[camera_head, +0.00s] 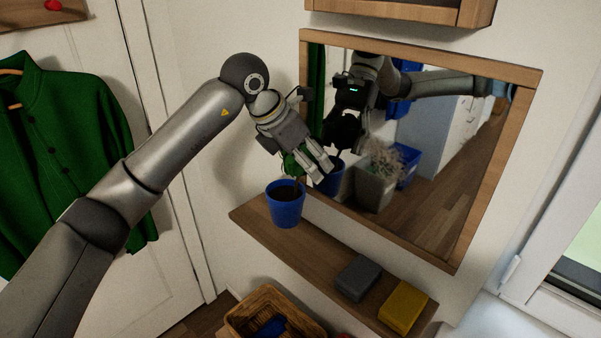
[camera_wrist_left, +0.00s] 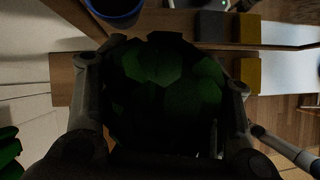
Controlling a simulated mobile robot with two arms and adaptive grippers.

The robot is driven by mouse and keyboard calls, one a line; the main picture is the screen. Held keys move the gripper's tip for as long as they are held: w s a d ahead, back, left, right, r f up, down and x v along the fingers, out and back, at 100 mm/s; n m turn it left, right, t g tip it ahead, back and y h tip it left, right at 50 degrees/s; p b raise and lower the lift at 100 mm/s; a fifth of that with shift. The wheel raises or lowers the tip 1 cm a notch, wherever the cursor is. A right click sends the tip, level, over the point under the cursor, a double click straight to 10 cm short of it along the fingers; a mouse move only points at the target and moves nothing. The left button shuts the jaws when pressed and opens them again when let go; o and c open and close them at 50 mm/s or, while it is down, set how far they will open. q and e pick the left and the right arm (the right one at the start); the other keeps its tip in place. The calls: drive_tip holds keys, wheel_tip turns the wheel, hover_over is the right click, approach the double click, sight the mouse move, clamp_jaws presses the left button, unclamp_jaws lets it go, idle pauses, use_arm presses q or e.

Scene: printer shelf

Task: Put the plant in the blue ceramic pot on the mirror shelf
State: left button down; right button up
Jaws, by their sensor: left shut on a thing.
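The plant's blue pot (camera_head: 285,208), with dark soil inside, shows upright at the left end of the wooden mirror shelf (camera_head: 318,257). I cannot tell whether its base touches the board. My left gripper (camera_head: 318,172) is above the pot, its fingers pointing down, shut on the plant. A few green leaves (camera_head: 292,164) show beside the fingers; most are hidden by the gripper. In the left wrist view, dark green leaves (camera_wrist_left: 165,80) fill the space between the fingers, and a blue rim shows at the top edge. My right gripper is not in view.
A grey block (camera_head: 358,277) and a yellow block (camera_head: 403,306) occupy the shelf's right part; its middle is clear. The framed mirror (camera_head: 440,160) stands close behind my gripper and reflects it. A wicker basket (camera_head: 262,312) is below. A green shirt (camera_head: 60,140) hangs at left.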

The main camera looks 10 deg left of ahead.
sight(300, 194)
use_arm(q)
drive_tip(key=shift+w+a+f+p, duration=0.25)
drive_tip(key=shift+w+a+f, duration=0.2)
drive_tip(key=shift+f, duration=0.2)
drive_tip(key=shift+w+a+f+p, duration=0.25)
drive_tip(key=shift+w+a+f, duration=0.05)
drive_tip(key=shift+w+f, duration=0.3)
drive_tip(key=shift+w+a+f, duration=0.15)
drive_tip(key=shift+f, duration=0.2)
drive_tip(key=shift+w+a+f+p, duration=0.1)
drive_tip(key=shift+w+f+p, duration=0.05)
drive_tip(key=shift+f+p, duration=0.85)
drive_tip(key=shift+f, duration=0.9)
